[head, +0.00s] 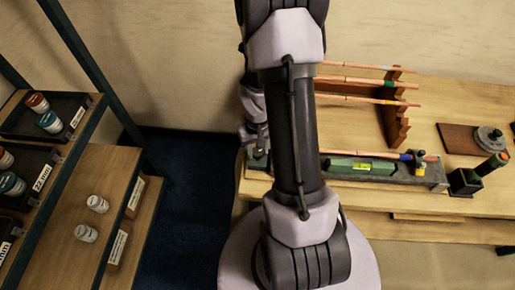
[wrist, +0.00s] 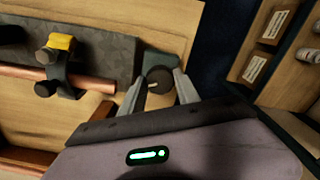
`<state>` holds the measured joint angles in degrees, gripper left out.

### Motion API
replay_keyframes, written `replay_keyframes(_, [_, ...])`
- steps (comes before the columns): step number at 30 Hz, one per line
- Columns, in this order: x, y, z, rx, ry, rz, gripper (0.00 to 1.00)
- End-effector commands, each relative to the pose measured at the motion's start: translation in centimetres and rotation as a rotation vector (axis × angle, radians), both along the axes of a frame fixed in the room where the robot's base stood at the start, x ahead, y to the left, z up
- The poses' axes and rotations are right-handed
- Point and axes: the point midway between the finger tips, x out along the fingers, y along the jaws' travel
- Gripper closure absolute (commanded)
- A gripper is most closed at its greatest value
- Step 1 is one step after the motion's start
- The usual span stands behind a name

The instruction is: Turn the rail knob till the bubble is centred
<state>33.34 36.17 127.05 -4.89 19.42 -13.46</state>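The rail (head: 400,176) lies along the bench and carries a green spirit level (head: 349,167) with a yellow-green vial; the bubble's place in it is too small to tell. In the wrist view, the round dark rail knob (wrist: 158,80) with a pale mark sits on a dark green block at the rail's end. My gripper (wrist: 161,76) has one finger on each side of the knob, with narrow gaps seen, so it looks open around it. In the head view my gripper (head: 258,145) is at the rail's left end, and the knob is hidden there.
A copper pipe (wrist: 95,84) runs along the rail through a yellow-topped clamp (wrist: 60,58). Behind, a wooden rack (head: 395,115) holds copper pipes. A dark cup (head: 465,181) and a round weight on a board (head: 460,138) stand right. Shelves with jars (head: 97,203) stand left.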

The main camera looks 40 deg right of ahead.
Motion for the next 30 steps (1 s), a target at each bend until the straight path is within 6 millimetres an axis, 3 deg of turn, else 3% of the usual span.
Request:
replay_keyframes(1, [0.0,0.0,0.0,0.0,0.001,0.0,0.53])
replay_keyframes(3, [0.0,0.0,0.0,0.0,0.001,-0.001,0.41])
replay_keyframes(14, [0.0,0.0,0.6,0.0,-0.001,-0.001,0.41])
replay_keyframes(17, [0.1,-0.1,2.5,-0.002,-0.002,-0.001,0.41])
replay_keyframes(24, [0.1,-0.1,10.6,-0.003,-0.005,-0.001,0.41])
replay_keyframes(30, [0.1,-0.1,15.7,-0.002,-0.002,-0.001,0.41])
